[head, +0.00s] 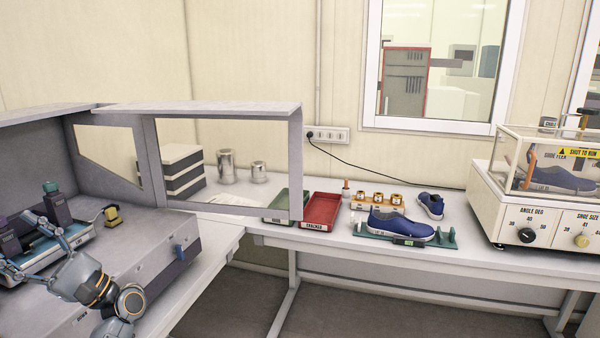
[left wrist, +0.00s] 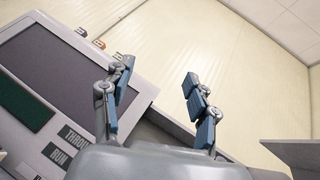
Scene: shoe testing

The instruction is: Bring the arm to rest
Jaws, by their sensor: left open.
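My left arm comes in at the lower left of the head view, over the grey bench machine. Its left gripper (head: 30,243) is in front of a blue-and-dark device there. In the left wrist view the two blue-padded fingers of the left gripper (left wrist: 158,76) stand well apart with nothing between them. A dark screen panel with labelled controls (left wrist: 75,75) lies beyond the left finger, and the plain wall shows between the fingers. I cannot tell whether the gripper touches the device. My right gripper is in neither view.
A grey machine (head: 140,265) with an open windowed guard (head: 222,106) stands close around the arm. On the bench are a green tray (head: 285,206), a red tray (head: 322,210), a blue shoe (head: 400,226) on a green fixture, and a shoe flex tester (head: 520,215) at the right.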

